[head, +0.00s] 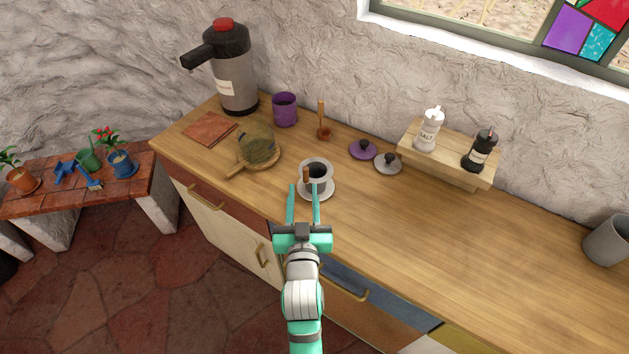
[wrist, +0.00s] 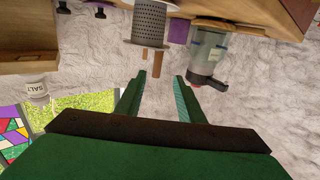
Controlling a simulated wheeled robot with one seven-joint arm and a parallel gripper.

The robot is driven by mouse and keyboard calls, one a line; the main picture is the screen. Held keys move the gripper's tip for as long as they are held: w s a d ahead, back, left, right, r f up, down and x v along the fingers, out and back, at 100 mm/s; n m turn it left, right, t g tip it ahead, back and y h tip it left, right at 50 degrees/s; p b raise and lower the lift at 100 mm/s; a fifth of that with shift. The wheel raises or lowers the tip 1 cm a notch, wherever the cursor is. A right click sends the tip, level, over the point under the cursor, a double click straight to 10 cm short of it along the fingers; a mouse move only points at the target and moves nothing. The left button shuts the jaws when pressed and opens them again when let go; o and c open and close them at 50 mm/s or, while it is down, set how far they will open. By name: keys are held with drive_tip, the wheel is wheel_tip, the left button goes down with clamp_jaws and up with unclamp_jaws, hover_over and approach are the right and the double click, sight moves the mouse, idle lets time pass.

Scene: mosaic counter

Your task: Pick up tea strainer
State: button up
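The tea strainer (head: 321,184) is a grey cylinder with a wide rim, a dark hollow and a short wooden handle piece. It stands upright on the counter, with a pale disc around its base. In the wrist view, which is upside down, the strainer (wrist: 150,18) shows perforated sides. My gripper (head: 304,186) is open and empty, its two teal fingers pointing at the strainer from the front. In the wrist view the gripper (wrist: 161,75) has a clear gap between its fingertips. I cannot tell whether a finger touches the strainer.
A purple cup (head: 285,109), a wooden utensil (head: 323,121) and two lids, purple (head: 363,149) and grey (head: 388,163), are behind the strainer. A glass vessel (head: 257,148) is left. Shakers stand on a wooden riser (head: 459,137).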

drive_tip(key=w+d, duration=0.1)
drive_tip(key=w, duration=1)
drive_tip(key=shift+w+r, duration=0.2)
drive_tip(key=shift+w, duration=0.15)
clamp_jaws()
